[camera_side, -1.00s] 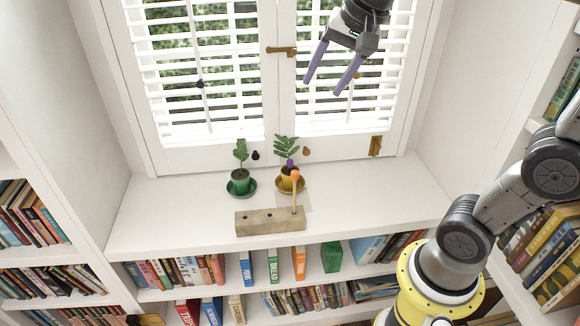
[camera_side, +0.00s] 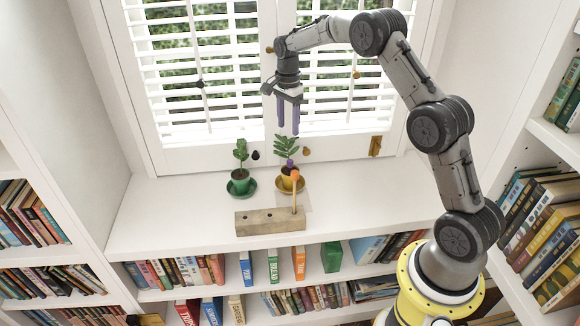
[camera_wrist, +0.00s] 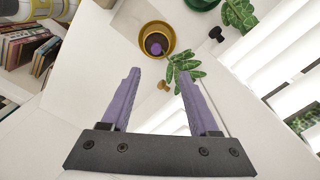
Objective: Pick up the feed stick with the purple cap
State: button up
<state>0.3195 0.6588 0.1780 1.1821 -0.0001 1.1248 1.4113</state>
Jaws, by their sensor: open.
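The purple cap (camera_side: 290,163) of a feed stick shows in the yellow pot (camera_side: 293,185), beside a leafy plant (camera_side: 286,146). In the wrist view the cap (camera_wrist: 156,48) appears as a purple disc inside the pot's rim (camera_wrist: 144,30), just beyond the fingertips. The stick below the cap is hidden. My gripper (camera_side: 289,129) is open and empty, pointing down above the yellow pot and apart from the cap. Its two purple fingers (camera_wrist: 158,72) also show in the wrist view, with a wide gap between them.
An orange-capped stick (camera_side: 295,190) stands upright in the right end of a wooden block (camera_side: 255,225) with open holes. A green pot (camera_side: 240,186) with a plant stands left of the yellow pot. Shuttered windows rise behind. The sill is clear at both sides.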

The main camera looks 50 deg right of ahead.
send_over(290, 160)
jog(key=f, duration=0.7)
jog(key=shift+w+f, duration=0.3)
jog(key=shift+s+a+f, duration=0.1)
jog(key=shift+s+f, duration=0.1)
jog(key=shift+f, duration=1.15)
jog(key=shift+s+f, duration=0.15)
jog(key=shift+f, duration=1.15)
grip_shut()
